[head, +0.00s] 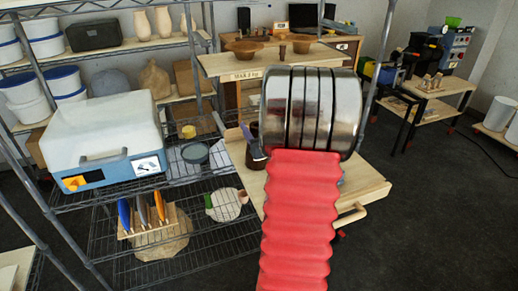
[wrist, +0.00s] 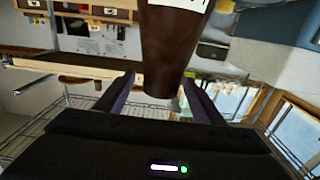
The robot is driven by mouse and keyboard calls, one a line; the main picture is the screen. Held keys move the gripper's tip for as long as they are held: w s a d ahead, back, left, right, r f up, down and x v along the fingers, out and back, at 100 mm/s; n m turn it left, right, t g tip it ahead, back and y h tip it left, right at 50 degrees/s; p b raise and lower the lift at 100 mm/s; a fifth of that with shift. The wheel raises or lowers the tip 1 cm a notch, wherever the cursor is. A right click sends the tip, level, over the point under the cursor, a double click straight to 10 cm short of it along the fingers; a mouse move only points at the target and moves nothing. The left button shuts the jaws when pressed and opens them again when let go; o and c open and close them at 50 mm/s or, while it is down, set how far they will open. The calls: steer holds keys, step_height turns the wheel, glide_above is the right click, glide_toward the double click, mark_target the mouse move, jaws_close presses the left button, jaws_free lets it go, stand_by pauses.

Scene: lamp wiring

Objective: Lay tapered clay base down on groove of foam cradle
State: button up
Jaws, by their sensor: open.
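The tapered clay base (wrist: 172,50), dark brown with a white label, is in the wrist view, its narrow end towards my gripper (wrist: 160,80). The two purple fingers are open, one on each side of that end. I cannot tell whether they touch it. In the head view a purple finger (head: 251,141) and part of a dark brown body (head: 255,158) show left of my arm, over the wooden table; the rest is hidden. I cannot make out the foam cradle or its groove in either view.
My red arm covers much of the wooden table (head: 362,190). A wire rack on the left holds a white and blue kiln-like box (head: 105,135) and a block of coloured-handled tools (head: 150,220). A wooden bench (head: 275,58) with bowls stands behind.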

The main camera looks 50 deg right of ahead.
stand_by(0.4)
jaws_close()
stand_by(0.6)
steer(key=shift+r, duration=0.1)
stand_by(0.3)
